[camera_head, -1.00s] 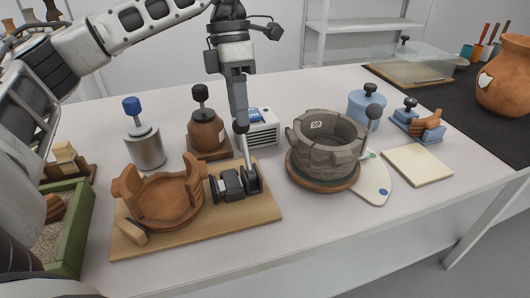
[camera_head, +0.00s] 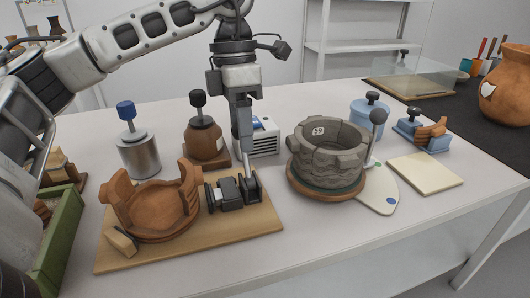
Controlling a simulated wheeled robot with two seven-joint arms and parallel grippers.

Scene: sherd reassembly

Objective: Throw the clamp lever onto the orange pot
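The broken orange pot (camera_head: 160,222) sits on a wooden board (camera_head: 225,238), with tall jagged pieces at its rim. A black and grey toggle clamp (camera_head: 230,195) stands on the same board, just right of the pot. Its clamp lever (camera_head: 256,186) appears upright at the clamp's right end, apart from the pot. My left gripper (camera_head: 247,158) points straight down over the lever, its fingers overlapping the lever's top. I see the fingers edge-on, so their gap and any grip on the lever are hidden. My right gripper is out of view.
A grey stone-like pot (camera_head: 327,160) stands right of the clamp. Behind the board are a metal canister (camera_head: 138,155), a brown jar (camera_head: 203,143) and a white box (camera_head: 263,137). A green-edged sand tray (camera_head: 62,240) is at the left. The table's front right is clear.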

